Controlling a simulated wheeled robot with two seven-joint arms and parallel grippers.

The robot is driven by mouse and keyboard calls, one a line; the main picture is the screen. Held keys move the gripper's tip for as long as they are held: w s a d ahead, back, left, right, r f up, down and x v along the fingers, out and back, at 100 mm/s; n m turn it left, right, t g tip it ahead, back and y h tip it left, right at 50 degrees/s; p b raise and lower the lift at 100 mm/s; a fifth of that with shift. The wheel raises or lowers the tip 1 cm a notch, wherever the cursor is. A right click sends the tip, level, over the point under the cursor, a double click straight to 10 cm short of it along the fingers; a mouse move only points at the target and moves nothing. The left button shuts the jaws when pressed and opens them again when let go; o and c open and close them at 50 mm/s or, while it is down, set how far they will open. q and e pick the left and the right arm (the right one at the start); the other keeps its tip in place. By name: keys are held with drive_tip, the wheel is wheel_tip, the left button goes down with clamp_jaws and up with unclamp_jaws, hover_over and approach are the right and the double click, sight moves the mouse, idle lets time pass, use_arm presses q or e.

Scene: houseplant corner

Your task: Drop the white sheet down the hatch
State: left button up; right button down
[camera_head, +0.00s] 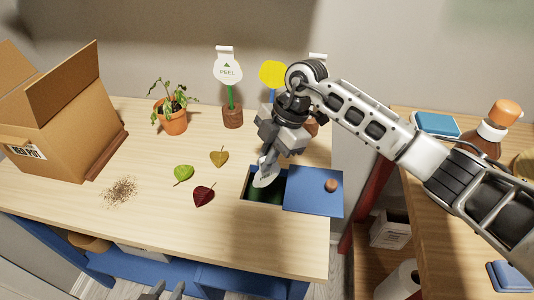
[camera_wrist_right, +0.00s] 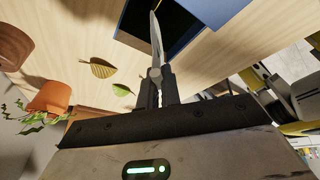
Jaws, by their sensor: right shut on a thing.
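The white sheet (camera_head: 265,178) hangs from my right gripper (camera_head: 270,153), over the hatch opening (camera_head: 262,194). In the right wrist view the white sheet (camera_wrist_right: 156,42) shows nearly edge-on, pinched between the fingertips of the right gripper (camera_wrist_right: 156,75), its far end against the dark opening (camera_wrist_right: 160,20). Whether its lower edge is below the rim, I cannot tell. The blue hatch lid (camera_head: 310,192) with a wooden knob lies to the right of the opening, leaving it uncovered. My left gripper (camera_head: 165,291) shows only its fingertips at the bottom edge, apart and empty.
A green leaf (camera_head: 183,174), a yellowish leaf (camera_head: 219,156) and a dark red leaf (camera_head: 204,195) lie left of the opening. A crumb pile (camera_head: 120,190), cardboard box (camera_head: 60,125) and potted plant (camera_head: 173,115) are farther left.

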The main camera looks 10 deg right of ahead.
sight(266, 177)
drive_tip(key=shift+f+b, duration=1)
drive_tip(key=shift+f, duration=1.3)
use_arm(q)
drive_tip(key=shift+w+d+f, duration=0.2)
drive_tip(key=shift+w+d, duration=0.1)
use_arm(e)
drive_tip(key=shift+f, duration=0.35)
drive_tip(key=c, duration=1.5)
unclamp_jaws()
drive_tip(key=shift+c, duration=0.2)
use_arm(q)
drive_tip(key=shift+s+f, duration=0.1)
drive_tip(key=shift+f, duration=0.05)
use_arm(e)
drive_tip(key=shift+r, duration=0.1)
